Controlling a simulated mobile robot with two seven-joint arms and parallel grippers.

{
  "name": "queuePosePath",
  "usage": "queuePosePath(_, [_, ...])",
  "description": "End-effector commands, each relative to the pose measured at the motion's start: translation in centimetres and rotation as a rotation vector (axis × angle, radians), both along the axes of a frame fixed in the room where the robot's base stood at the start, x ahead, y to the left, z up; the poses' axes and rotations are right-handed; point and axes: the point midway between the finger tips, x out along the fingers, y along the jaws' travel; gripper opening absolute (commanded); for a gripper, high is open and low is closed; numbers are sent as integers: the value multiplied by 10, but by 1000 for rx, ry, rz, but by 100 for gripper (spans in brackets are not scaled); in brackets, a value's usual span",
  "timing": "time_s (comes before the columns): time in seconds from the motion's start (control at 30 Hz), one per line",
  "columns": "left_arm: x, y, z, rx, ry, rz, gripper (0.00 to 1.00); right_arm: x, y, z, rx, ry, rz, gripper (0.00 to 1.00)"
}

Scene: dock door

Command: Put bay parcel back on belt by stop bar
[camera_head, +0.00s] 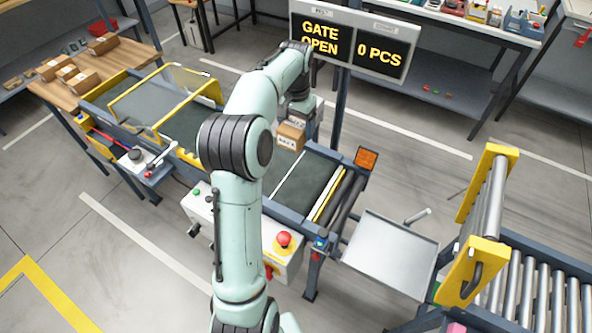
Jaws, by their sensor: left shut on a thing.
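The parcel (290,138), a small brown cardboard box with a white label, is in my left gripper (297,124) above the far part of the belt (306,182). My gripper is shut on it from above; the fingertips are hard to make out. I cannot tell whether the parcel touches the belt. A yellow bar (328,207) crosses the belt near its right end, to the right of and nearer than the parcel. A thin white line (289,176) also crosses the belt. My left arm hides the belt's middle. My right gripper is out of view.
A sign (352,46) reads GATE OPEN and 0 PCS. An empty grey tray (393,252) lies right of the belt, before a yellow-framed roller conveyor (520,285). A clear yellow-edged guard (165,98) covers the left belt. A control box with a red button (284,239) stands in front.

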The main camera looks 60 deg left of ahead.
Motion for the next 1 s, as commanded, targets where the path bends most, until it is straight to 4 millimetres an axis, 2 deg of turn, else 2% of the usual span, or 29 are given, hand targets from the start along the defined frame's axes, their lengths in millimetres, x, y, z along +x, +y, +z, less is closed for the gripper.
queuePosePath(0.03, [-2, -1, -18, -4, 7, 0, 40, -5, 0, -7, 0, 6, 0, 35])
queuePosePath(0.1, [-2, -1, -38, -5, 9, 1, 40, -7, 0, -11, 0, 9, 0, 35])
queuePosePath(0.4, [-1, -1, -114, -5, 5, 1, 40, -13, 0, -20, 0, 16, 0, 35])
queuePosePath(0.53, [-1, -1, -134, -3, 4, 1, 40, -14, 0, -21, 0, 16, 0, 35])
queuePosePath(0.77, [0, 0, -150, -2, 3, 1, 40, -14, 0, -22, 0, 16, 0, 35])
queuePosePath(1.0, [0, -1, -183, -2, 3, 1, 40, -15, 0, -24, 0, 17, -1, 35])
